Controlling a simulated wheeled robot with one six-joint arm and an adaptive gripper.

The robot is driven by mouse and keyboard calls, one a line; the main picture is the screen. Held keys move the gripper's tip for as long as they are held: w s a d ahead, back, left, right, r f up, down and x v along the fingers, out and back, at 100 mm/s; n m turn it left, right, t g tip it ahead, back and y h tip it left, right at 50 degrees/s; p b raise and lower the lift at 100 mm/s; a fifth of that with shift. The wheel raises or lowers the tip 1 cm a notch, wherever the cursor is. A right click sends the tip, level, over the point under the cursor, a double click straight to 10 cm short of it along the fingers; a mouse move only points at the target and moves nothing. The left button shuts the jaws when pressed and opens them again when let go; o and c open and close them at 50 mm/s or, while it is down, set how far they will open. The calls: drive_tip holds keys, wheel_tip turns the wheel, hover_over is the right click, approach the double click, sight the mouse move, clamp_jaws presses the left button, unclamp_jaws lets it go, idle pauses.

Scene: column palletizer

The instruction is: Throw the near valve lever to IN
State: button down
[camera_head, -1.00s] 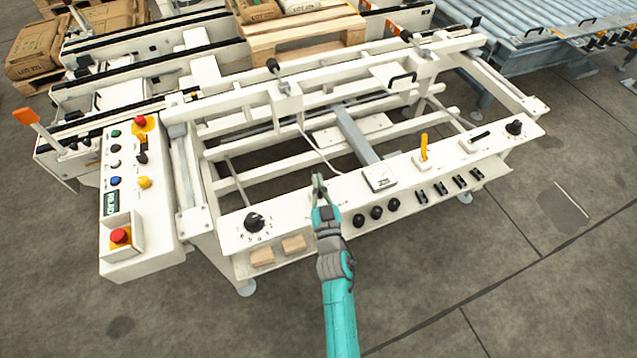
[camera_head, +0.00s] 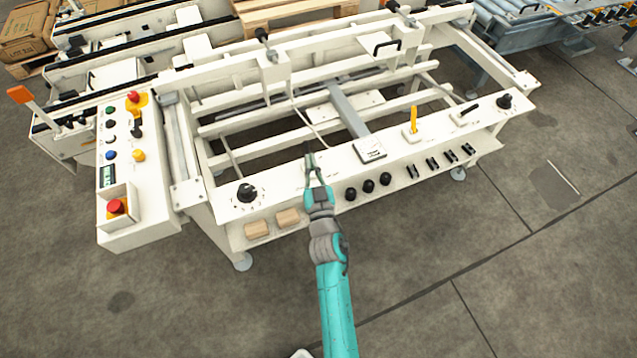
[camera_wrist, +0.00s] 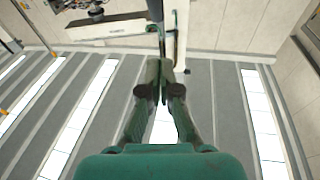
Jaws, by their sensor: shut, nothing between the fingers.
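My gripper (camera_head: 311,170) is shut and empty over the white front panel (camera_head: 285,186), between a black rotary knob (camera_head: 246,192) and several black ball knobs (camera_head: 368,186). Its closed fingers also fill the middle of the wrist view (camera_wrist: 160,85). A thin dark upright piece shows at the fingertips in the head view. I cannot tell whether it is the near valve lever or part of the fingers, nor whether anything touches. A yellow lever (camera_head: 413,119) stands upright farther right, and a black lever (camera_head: 467,110) lies low beyond it. The IN marking is too small to read.
A control box with a red button (camera_head: 116,207) stands at the left. The frame's open bay lies behind the panel, with a grey bar (camera_head: 348,115) ending at a square plate (camera_head: 370,151). Wooden blocks (camera_head: 287,217) sit below the panel. The floor in front is clear.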

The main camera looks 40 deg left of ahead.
drive_tip(key=s+d+r, duration=0.3)
drive_tip(key=s+d, duration=0.1)
drive_tip(key=d, duration=0.2)
drive_tip(key=shift+s+d+r, duration=0.15)
drive_tip(key=shift+d+r, duration=0.05)
drive_tip(key=shift+r, duration=0.05)
idle(0.3)
drive_tip(key=shift+d, duration=0.1)
idle(0.4)
drive_tip(key=s+d+f+m+t+h, duration=0.1)
drive_tip(key=s+d+f+m+h, duration=0.1)
drive_tip(key=d, duration=0.8)
drive_tip(key=s+d+f+m+t+h, duration=0.1)
drive_tip(key=s+d+f+t+h, duration=0.15)
drive_tip(key=d, duration=0.65)
drive_tip(key=s+d+f+m+h, duration=0.2)
drive_tip(key=d, duration=0.8)
drive_tip(key=s+d+r+m+h, duration=0.3)
drive_tip(key=s+d+r+h, duration=0.1)
drive_tip(key=s+d, duration=0.5)
drive_tip(key=s+d+r+m+h, duration=0.2)
drive_tip(key=s+d+r+h, duration=0.3)
drive_tip(key=s+d, duration=0.4)
drive_tip(key=shift+s+d+m+h, duration=0.4)
drive_tip(key=shift+s+h, duration=0.15)
drive_tip(key=shift+s, duration=0.25)
